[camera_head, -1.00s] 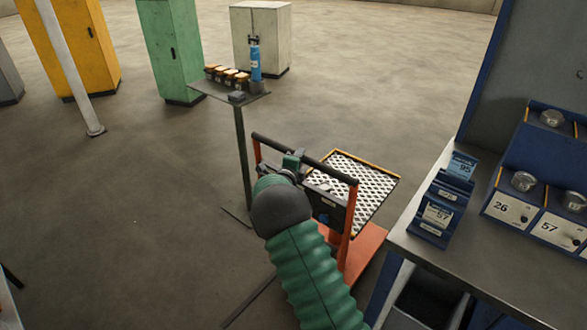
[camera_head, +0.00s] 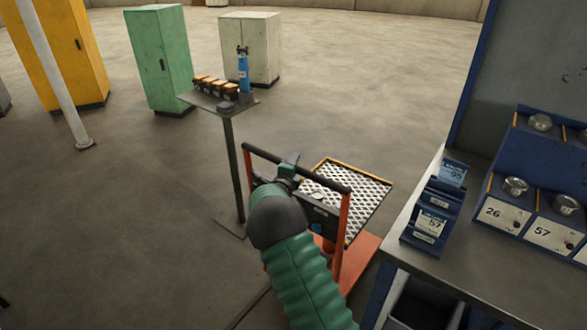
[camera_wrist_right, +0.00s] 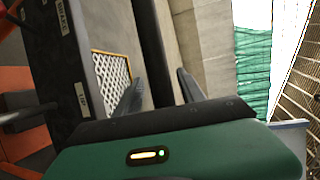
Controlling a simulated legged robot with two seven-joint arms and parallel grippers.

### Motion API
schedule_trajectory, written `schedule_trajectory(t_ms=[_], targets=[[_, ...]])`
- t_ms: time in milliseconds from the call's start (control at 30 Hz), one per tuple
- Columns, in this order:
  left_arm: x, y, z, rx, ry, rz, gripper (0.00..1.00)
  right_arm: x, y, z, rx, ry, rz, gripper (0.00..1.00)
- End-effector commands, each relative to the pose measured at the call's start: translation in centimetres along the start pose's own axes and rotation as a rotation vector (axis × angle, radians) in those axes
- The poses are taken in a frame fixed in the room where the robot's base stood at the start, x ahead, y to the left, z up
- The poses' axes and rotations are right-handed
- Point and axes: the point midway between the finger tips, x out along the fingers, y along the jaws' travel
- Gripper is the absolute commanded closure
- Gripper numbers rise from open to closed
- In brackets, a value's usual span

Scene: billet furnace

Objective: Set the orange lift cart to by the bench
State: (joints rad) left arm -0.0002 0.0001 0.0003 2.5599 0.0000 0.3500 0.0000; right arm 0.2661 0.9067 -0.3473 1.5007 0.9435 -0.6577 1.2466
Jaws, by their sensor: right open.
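The orange lift cart (camera_head: 357,262) stands left of the bench (camera_head: 450,262), with a gap of floor beyond it. It has an orange base and posts, a black handle bar (camera_head: 262,154) and a white patterned platform (camera_head: 350,190) edged in yellow. My right gripper (camera_head: 288,166) is at the handle bar, my green sleeved arm hiding part of the cart. In the right wrist view my fingers (camera_wrist_right: 160,92) are apart, and a dark bar, apparently the handle, runs between them. The platform (camera_wrist_right: 112,78) and a labelled dark panel (camera_wrist_right: 70,60) show at left. My left gripper is out of view.
A thin stand (camera_head: 230,165) with a small tray of orange-topped items and a blue bottle (camera_head: 243,72) is close left of the cart. Blue units with numbered labels (camera_head: 505,212) sit on the bench. Cabinets (camera_head: 163,60) stand behind; floor at left is open.

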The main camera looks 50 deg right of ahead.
Motion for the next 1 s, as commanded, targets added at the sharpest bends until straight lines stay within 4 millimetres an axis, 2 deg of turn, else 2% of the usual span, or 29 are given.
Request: schedule_trajectory(t_ms=[167, 267, 500, 633, 800, 1000], targets=[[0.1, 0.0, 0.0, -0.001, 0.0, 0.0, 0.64, -1.7, 0.0, 0.2, 0.001, -0.002, 0.002, 0.53], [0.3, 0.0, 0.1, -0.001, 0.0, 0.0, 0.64, -4.0, 0.1, 0.1, 0.004, -0.003, 0.004, 0.53], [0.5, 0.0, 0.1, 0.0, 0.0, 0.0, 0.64, -11.1, 0.3, -0.2, 0.003, -0.003, 0.007, 0.53], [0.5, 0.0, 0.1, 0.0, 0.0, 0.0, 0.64, -13.9, 0.4, -0.2, 0.003, -0.002, 0.009, 0.53], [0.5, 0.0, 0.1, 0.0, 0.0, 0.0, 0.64, -15.7, 0.4, -0.3, 0.003, 0.0, 0.008, 0.53], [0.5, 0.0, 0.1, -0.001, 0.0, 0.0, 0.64, -15.9, 0.4, -0.3, 0.002, 0.001, 0.008, 0.53]])
